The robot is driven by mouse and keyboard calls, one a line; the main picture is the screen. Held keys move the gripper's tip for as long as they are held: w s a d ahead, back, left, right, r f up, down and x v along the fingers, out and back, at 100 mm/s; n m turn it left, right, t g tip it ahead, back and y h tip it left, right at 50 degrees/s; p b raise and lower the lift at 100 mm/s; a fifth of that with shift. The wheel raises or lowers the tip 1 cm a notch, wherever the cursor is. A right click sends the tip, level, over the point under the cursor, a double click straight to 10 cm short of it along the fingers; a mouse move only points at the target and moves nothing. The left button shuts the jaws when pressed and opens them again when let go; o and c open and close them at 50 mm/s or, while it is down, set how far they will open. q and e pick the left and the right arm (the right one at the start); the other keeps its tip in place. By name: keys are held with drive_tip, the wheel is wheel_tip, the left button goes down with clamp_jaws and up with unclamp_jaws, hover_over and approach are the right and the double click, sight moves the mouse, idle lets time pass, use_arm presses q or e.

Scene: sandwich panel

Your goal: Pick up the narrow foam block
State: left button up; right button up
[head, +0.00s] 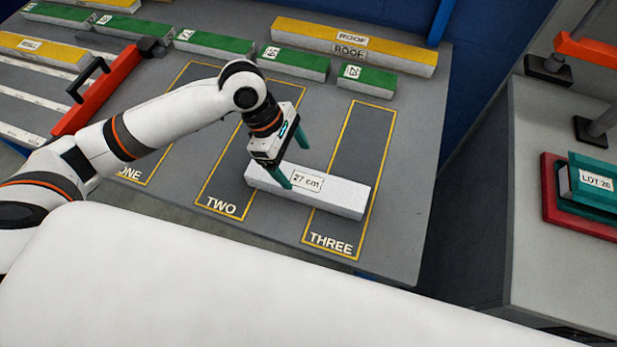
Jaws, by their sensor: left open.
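A long white block (340,197) with a "27 cm" label lies across the grey table, over the lower parts of the outlined areas TWO and THREE. It looks like the foam block, though no label says so. My left gripper (296,166) is open above its left part, with two teal fingers pointing down. The nearer finger overlaps the block's top in the picture, and the other shows behind it. I cannot tell whether either finger touches the block. Nothing shows held between them. My right gripper is not in view.
Several green blocks (213,46) and a yellow ROOF block (388,50) line the table's (419,150) back. A red bar with a black handle (98,92) lies at left. A teal LOT 26 item sits on a red base (553,205) at right. Outlined area ONE is partly hidden by my arm.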

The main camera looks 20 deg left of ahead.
sight(304, 181)
use_arm(q)
drive_tip(key=x, duration=0.2)
drive_tip(key=shift+s+d+f, duration=0.15)
drive_tip(key=shift+s+f, duration=0.1)
drive_tip(key=shift+f, duration=0.05)
drive_tip(key=shift+d+f, duration=0.1)
drive_tip(key=shift+f, duration=0.2)
drive_tip(key=x, duration=0.4)
drive_tip(key=shift+f, duration=0.15)
drive_tip(key=shift+d+f, duration=0.1)
drive_tip(key=shift+f, duration=0.5)
drive_tip(key=c, duration=1.1)
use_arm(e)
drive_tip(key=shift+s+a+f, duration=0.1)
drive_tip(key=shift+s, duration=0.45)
